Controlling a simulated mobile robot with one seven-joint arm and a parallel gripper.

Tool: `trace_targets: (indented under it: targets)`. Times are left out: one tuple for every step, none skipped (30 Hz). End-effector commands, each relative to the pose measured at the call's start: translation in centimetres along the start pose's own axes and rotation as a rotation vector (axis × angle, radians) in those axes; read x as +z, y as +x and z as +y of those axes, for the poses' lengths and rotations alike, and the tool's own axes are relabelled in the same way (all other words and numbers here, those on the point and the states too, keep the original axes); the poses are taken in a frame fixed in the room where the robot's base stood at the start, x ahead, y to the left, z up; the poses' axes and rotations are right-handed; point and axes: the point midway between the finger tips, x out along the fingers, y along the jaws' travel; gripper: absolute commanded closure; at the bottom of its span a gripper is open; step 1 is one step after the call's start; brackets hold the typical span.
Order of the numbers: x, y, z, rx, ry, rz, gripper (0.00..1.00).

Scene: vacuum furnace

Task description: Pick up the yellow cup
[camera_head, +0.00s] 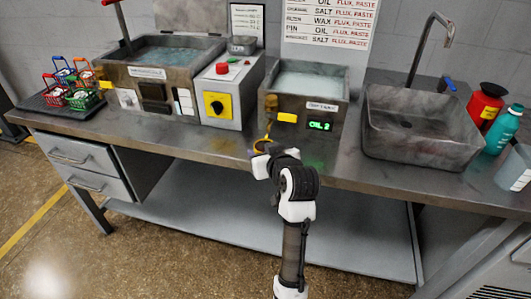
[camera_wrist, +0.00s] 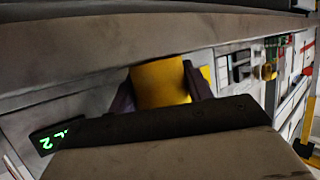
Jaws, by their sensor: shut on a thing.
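The yellow cup (camera_wrist: 161,84) is in the middle of the wrist view, between the two dark fingers of my gripper (camera_wrist: 160,90). The fingers touch it on both sides and are shut on it. Its lower part in the picture is hidden behind the gripper body. In the head view a small yellow part of the cup (camera_head: 260,146) shows beside my gripper (camera_head: 264,150), near the front edge of the bench below the right-hand bath. My wrist hides most of it there. I cannot tell whether the cup touches the bench.
The right-hand bath (camera_head: 342,112) with a green display stands close behind my gripper. A control box (camera_head: 218,108) with a red button and a sink (camera_head: 405,140) flank it. Red and teal bottles (camera_head: 503,128) stand at the right. A tray with small baskets (camera_head: 45,101) is far left.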

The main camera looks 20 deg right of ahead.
Motion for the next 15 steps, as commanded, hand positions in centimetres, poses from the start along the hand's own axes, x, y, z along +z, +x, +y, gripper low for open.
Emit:
trace_targets:
  targets:
    - [-0.05, -0.02, 0.01, 0.000, -0.001, 0.001, 0.77]
    - [-0.05, -0.02, 0.01, 0.000, -0.001, 0.001, 0.77]
    - [-0.05, -0.02, 0.01, 0.000, -0.001, 0.001, 0.77]
    - [-0.05, -0.02, 0.01, 0.000, -0.001, 0.001, 0.47]
    - [-0.05, -0.02, 0.01, 0.000, -0.001, 0.001, 0.44]
    - [-0.04, -0.02, 0.01, 0.000, -0.001, 0.001, 0.38]
    - [-0.04, -0.02, 0.01, 0.000, -0.001, 0.001, 0.34]
    - [-0.04, -0.02, 0.01, 0.000, -0.001, 0.001, 0.30]
    - [-0.03, -0.02, 0.01, 0.000, -0.001, 0.001, 0.25]
    - [-0.03, -0.02, 0.01, 0.000, 0.000, 0.001, 0.25]
    - [-0.03, -0.02, 0.01, 0.000, -0.001, 0.001, 0.25]
    - [-0.03, -0.02, 0.01, 0.000, -0.001, 0.001, 0.25]
    - [-0.02, -0.02, 0.01, 0.000, -0.001, 0.001, 0.25]
    - [-0.02, -0.02, 0.01, 0.000, 0.000, 0.001, 0.25]
    - [-0.02, -0.02, 0.01, 0.000, 0.000, 0.001, 0.25]
